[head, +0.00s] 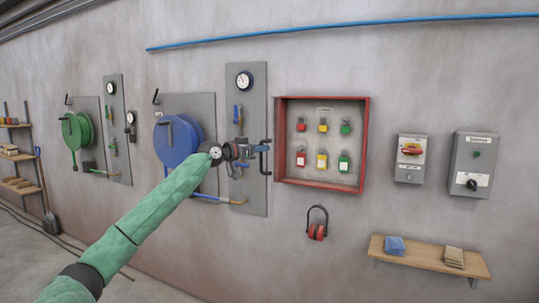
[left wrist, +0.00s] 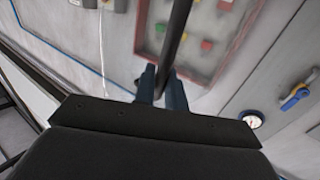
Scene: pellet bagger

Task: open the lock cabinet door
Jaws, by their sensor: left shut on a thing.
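The lock cabinet (head: 322,186) is a red-framed box on the wall, with red, yellow and green padlocks showing inside. Its door looks shut, and any clear pane is hard to make out. A dark upright bar handle (head: 266,169) stands at its left edge. My left gripper (head: 263,147) reaches it from the left and is shut on the handle. In the left wrist view the dark bar (left wrist: 179,25) runs between the two fingers (left wrist: 161,88), with the cabinet's red frame (left wrist: 145,28) behind. My right gripper is not in view.
A grey gauge panel (head: 247,90) with valves and a blue hose reel (head: 170,145) are left of the cabinet, close to my arm. Red ear muffs (head: 317,231) hang below. Grey switch boxes (head: 474,165) and a wooden shelf (head: 425,258) are to the right.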

